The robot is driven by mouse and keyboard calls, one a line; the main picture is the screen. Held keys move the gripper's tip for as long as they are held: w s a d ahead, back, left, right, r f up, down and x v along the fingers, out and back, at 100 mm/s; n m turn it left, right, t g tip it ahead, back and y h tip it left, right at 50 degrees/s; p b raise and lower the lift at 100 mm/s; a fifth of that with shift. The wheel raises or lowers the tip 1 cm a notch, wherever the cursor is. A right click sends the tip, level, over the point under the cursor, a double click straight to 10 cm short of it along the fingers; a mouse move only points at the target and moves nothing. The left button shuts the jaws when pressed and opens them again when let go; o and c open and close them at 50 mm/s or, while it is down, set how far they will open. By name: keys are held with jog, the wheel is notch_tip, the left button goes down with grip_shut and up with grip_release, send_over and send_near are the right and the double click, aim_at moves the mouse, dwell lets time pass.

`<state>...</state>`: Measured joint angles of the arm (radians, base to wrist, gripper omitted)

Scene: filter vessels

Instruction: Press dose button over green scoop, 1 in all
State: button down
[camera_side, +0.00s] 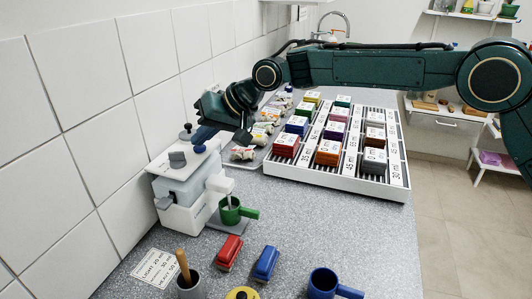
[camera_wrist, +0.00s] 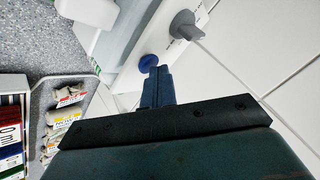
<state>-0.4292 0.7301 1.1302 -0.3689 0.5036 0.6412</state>
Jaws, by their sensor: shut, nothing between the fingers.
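The white dosing machine (camera_side: 182,187) stands by the tiled wall. Its round blue button (camera_side: 199,149) is on the top, and it also shows in the wrist view (camera_wrist: 148,62). The green scoop (camera_side: 230,213) sits under the machine's spout, handle pointing right, with pale material showing at its mouth. My gripper (camera_side: 201,141) is shut and empty, its blue fingers pointing down close to the blue button. In the wrist view the fingertips (camera_wrist: 159,71) lie just beside the button's edge. I cannot tell whether they touch it.
A grey knob (camera_wrist: 185,24) stands near the button. A white rack (camera_side: 340,180) of coloured boxes and a tray of packets (camera_side: 243,154) lie behind.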

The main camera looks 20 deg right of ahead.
aim_at(204, 148)
jog(key=shift+r, duration=0.1)
dwell(0.5)
jog(key=shift+r, duration=0.9)
jog(key=shift+r, duration=0.15)
jog(key=shift+r, duration=2.35)
